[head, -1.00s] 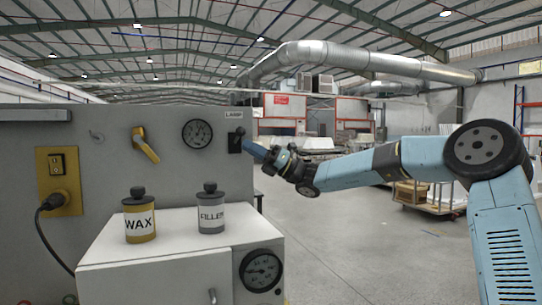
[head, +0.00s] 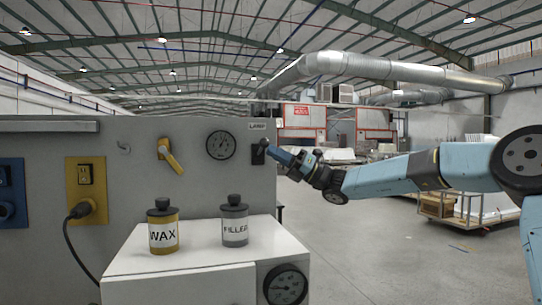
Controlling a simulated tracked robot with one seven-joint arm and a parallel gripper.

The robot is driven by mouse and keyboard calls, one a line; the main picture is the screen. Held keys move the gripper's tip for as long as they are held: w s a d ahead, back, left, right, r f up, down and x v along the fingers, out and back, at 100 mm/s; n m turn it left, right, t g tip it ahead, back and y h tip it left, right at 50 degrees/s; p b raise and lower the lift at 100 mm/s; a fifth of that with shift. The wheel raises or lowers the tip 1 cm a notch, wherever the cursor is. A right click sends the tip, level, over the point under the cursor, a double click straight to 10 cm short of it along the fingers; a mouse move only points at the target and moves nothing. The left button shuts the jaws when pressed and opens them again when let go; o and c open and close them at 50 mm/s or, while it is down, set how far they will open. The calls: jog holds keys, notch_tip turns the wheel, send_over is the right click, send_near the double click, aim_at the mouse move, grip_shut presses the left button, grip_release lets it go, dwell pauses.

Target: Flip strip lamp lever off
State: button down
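The lamp lever (head: 263,144) is a small dark handle on a black plate (head: 258,157), high at the right end of the grey panel. It tilts up, under the LAMP label (head: 257,126). The strip lamp itself is not clearly identifiable; a long grey bar (head: 48,126) runs along the panel's top left.
Below, a WAX tin (head: 163,232) and a FILLER tin (head: 235,226) stand on a white cabinet (head: 190,256). A yellow socket plate (head: 86,190) holds a plug. Open floor lies to the right.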

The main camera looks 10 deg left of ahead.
jog(key=shift+g, duration=0.3)
jog(key=s+f+v, duration=0.1)
jog(key=s+v, duration=0.1)
jog(key=v, duration=1.1)
jog(key=shift+s+a+f, duration=0.25)
jog(key=shift+f, duration=0.05)
jog(key=shift+s+a, duration=0.1)
